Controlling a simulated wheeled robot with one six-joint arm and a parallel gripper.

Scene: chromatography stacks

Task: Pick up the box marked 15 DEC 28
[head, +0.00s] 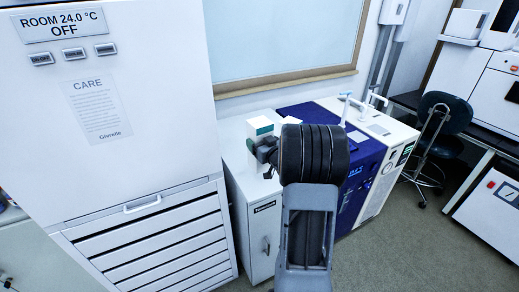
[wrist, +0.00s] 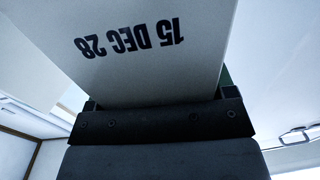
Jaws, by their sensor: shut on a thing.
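The box marked 15 DEC 28 (wrist: 135,65) fills the upper middle of the wrist view, its print upside down. It also shows in the head view as a small white box with a green band (head: 260,129) above the white cabinet top. My gripper (head: 264,150) is shut on it; the wrist view shows the dark gripper body (wrist: 160,125) right against the box. The fingertips are mostly hidden behind the box. I cannot tell whether the box touches the cabinet top.
The white cabinet (head: 237,158) stands under the box, with a tall white drawer unit (head: 150,235) at left. A second small white box (head: 291,121) is behind my arm. A blue and white machine (head: 365,165) stands at right. Open floor (head: 420,245) lies at front right.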

